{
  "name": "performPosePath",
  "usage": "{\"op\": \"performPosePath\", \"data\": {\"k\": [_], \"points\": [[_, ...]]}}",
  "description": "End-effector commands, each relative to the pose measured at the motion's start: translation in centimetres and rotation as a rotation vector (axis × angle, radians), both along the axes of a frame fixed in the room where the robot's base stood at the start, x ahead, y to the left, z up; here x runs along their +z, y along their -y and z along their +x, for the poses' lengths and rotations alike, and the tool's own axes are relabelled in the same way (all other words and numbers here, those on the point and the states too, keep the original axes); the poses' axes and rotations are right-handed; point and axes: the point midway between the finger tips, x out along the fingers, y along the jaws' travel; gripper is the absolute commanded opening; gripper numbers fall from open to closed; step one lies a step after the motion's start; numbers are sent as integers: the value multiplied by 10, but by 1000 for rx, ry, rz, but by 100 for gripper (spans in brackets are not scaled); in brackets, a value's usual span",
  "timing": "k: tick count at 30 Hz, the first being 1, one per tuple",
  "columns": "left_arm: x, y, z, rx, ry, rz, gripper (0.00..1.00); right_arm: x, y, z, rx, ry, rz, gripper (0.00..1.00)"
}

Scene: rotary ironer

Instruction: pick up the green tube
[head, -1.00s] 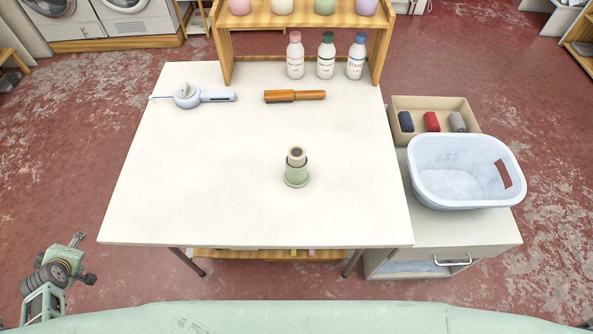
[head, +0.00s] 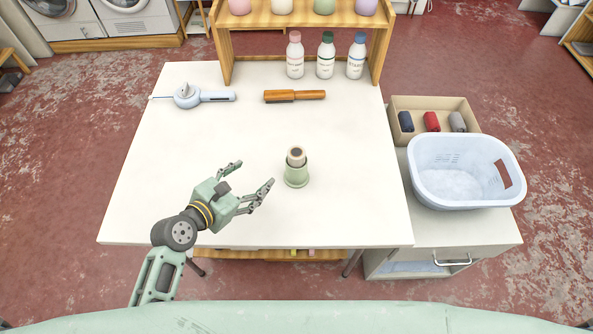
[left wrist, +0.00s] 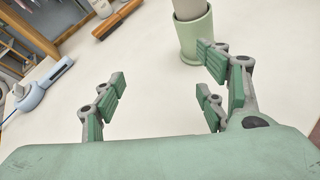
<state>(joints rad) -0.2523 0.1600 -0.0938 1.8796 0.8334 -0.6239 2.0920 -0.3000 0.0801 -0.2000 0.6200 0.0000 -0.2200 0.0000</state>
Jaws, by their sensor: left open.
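The green tube (head: 296,178) stands upright on the white table (head: 150,190), right of the table's middle. A paler beige cylinder (head: 296,154) with a dark top sits in its upper end. My left gripper (head: 254,173) is open and empty over the table, just left of the tube and apart from it. In the left wrist view the green tube (left wrist: 196,37) is at the top, beyond the right-hand fingers of my left gripper (left wrist: 160,82); its upper part is cut off by the frame. My right gripper is not in view.
A wooden-handled brush (head: 295,96) and a light blue tool (head: 190,96) lie further back. Several bottles (head: 326,58) stand at the wooden shelf (head: 225,55). The table's left is clear.

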Motion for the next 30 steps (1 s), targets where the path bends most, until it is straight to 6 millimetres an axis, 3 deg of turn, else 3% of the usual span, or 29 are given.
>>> {"op": "performPosePath", "data": {"k": [3, 6, 15, 22, 30], "points": [[3, 31, -19, 5, -78, -155, 66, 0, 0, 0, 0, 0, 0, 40], [3, 45, -21, 9, -108, -212, 66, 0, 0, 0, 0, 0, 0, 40], [-16, 75, 15, 8, -112, -219, 66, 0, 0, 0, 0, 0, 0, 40], [-22, 85, 27, 9, -111, -216, 66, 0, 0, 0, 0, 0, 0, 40], [-33, 112, 52, 8, -110, -215, 66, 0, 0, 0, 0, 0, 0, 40]]}}
